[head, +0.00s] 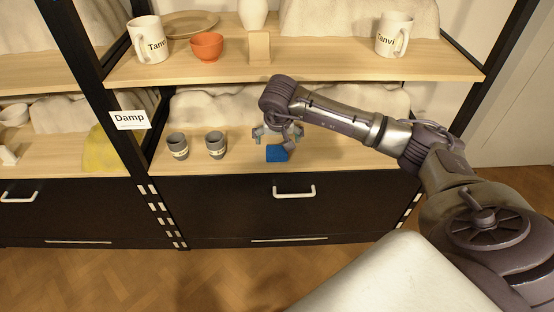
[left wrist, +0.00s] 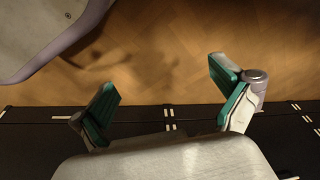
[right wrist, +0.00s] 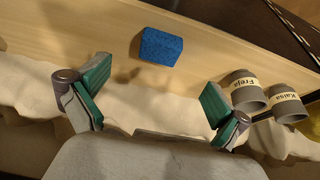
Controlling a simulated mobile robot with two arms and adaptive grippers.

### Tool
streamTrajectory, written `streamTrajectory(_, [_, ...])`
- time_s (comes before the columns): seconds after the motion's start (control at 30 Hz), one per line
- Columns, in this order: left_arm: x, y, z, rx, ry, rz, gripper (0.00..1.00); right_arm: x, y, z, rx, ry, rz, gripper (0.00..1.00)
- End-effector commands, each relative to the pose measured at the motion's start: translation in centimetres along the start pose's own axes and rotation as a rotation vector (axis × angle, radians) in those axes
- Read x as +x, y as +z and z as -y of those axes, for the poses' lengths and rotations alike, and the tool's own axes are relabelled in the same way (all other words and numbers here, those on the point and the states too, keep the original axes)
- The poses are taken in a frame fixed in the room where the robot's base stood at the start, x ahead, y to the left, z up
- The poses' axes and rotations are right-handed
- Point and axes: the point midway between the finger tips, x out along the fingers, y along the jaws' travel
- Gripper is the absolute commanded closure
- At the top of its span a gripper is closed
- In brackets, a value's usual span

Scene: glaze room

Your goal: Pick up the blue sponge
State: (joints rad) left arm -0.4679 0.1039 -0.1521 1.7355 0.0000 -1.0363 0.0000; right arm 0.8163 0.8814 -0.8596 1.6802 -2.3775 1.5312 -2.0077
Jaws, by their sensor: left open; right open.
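The blue sponge (head: 277,154) lies on the lower wooden shelf, near its front edge. It also shows in the right wrist view (right wrist: 162,47), beyond and between the fingertips, with nothing touching it. My right gripper (head: 277,134) is open and empty, just behind and above the sponge in the head view; its green-padded fingers (right wrist: 154,88) are spread wide in the right wrist view. My left gripper (left wrist: 168,92) is open and empty, with bare wooden floor and dark drawer fronts behind it. It is not in the head view.
Two grey cups, one labelled Kaisa (right wrist: 286,104) and one Freja (right wrist: 243,92), stand left of the sponge in the head view. The upper shelf (head: 330,70) holds mugs and an orange bowl (head: 207,46). A Damp sign (head: 130,119) hangs on the post. Pale cloth lies behind.

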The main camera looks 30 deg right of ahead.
Motion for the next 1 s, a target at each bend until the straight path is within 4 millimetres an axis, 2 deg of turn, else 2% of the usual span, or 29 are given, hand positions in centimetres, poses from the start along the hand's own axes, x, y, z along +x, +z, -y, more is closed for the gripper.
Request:
streamTrajectory(0.03, [-0.3, -0.2, 0.0, 0.000, -0.001, -0.004, 0.00, 1.1, 0.2, 0.0, 0.001, 0.003, 0.005, 0.00])
streamTrajectory(0.2, [-1.6, -0.9, 0.1, -0.002, -0.002, -0.012, 0.00, 4.0, 0.2, 0.1, 0.003, -0.001, 0.006, 0.00])
streamTrajectory(0.47, [-2.6, -1.4, 0.1, -0.003, -0.002, -0.016, 0.00, 6.1, 0.1, 0.1, 0.005, -0.003, 0.006, 0.00])
streamTrajectory(0.7, [-4.6, -2.3, 0.3, -0.005, -0.004, -0.030, 0.00, 9.7, -0.2, 0.1, 0.007, -0.005, 0.008, 0.00])
streamTrajectory(0.83, [-5.3, -2.5, 0.3, -0.005, -0.005, -0.031, 0.00, 10.6, -0.3, 0.1, 0.005, -0.003, 0.006, 0.00])
streamTrajectory(1.0, [-5.5, -2.5, 0.3, -0.005, -0.005, -0.031, 0.00, 10.6, -0.3, 0.1, 0.004, -0.004, 0.005, 0.00])
